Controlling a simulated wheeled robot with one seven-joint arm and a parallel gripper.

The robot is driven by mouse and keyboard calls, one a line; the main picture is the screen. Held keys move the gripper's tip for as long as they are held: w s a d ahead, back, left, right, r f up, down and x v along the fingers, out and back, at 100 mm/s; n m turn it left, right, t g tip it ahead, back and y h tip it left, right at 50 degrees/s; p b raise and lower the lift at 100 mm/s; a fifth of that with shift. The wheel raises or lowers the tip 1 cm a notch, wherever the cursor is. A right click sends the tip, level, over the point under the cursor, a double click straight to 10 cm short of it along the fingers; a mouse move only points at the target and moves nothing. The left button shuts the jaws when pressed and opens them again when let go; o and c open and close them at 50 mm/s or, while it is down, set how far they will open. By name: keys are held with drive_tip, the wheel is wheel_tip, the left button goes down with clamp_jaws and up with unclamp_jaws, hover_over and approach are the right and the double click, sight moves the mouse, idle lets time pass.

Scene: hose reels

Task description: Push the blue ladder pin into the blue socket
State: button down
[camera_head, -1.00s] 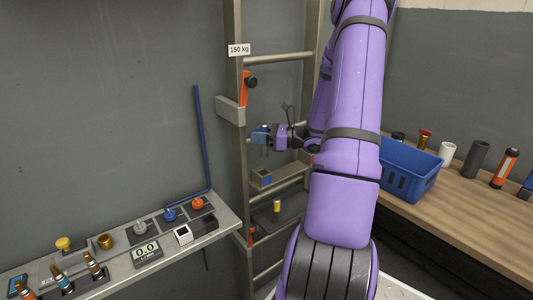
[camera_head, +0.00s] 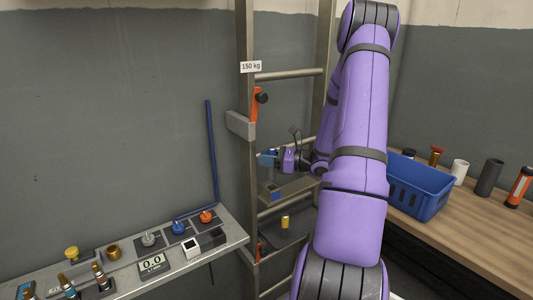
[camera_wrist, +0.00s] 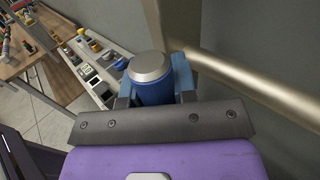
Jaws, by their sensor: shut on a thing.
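The blue ladder pin (camera_wrist: 152,76) has a grey domed cap and a blue body. In the wrist view it stands between the two blue fingers of my gripper (camera_wrist: 154,88), which is shut on it. In the head view my gripper (camera_head: 268,159) is small, in front of the ladder (camera_head: 247,140). The blue socket (camera_head: 272,191) sits on a small bracket below my gripper. A gap shows between gripper and socket. The pin's lower end is too small or hidden to make out.
An orange piece with a black knob (camera_head: 259,98) is on the left ladder rail above. A grey shelf (camera_head: 212,240) with knobs and a display stands left. A blue crate (camera_head: 420,188) and several cylinders stand on the wooden bench at right.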

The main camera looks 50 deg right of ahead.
drive_tip(key=shift+f, duration=1.2)
drive_tip(key=shift+f, duration=2)
idle(0.7)
drive_tip(key=c, duration=0.8)
unclamp_jaws()
drive_tip(key=v, duration=1)
drive_tip(key=shift+s+d, duration=0.3)
drive_tip(key=shift+s, duration=0.1)
